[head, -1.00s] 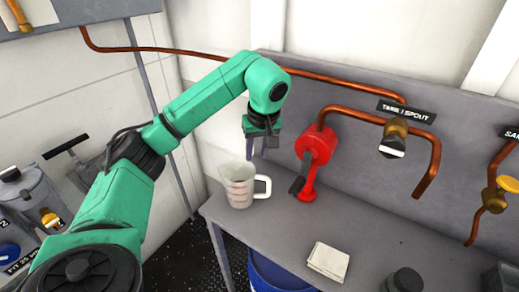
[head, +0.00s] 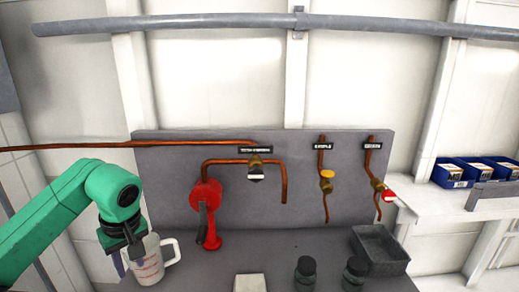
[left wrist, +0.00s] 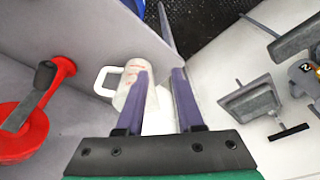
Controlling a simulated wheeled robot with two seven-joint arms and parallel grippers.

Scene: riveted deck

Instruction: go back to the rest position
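My left arm comes in from the left in the head view, bent at the elbow, with the left gripper (head: 126,260) pointing down. In that view it overlaps the left side of a clear measuring jug (head: 152,265) with a white handle. In the left wrist view the two purple fingers of my left gripper (left wrist: 161,72) are apart, with nothing held between them. The jug (left wrist: 127,80) shows beyond them, partly behind the left finger. My right gripper is not in view.
The grey bench carries a red pump (head: 207,212), a folded cloth (head: 249,283), two dark jars and a grey tray (head: 378,250). Copper pipes with valves run along the back panel. Blue bins (head: 455,172) stand on a shelf at right.

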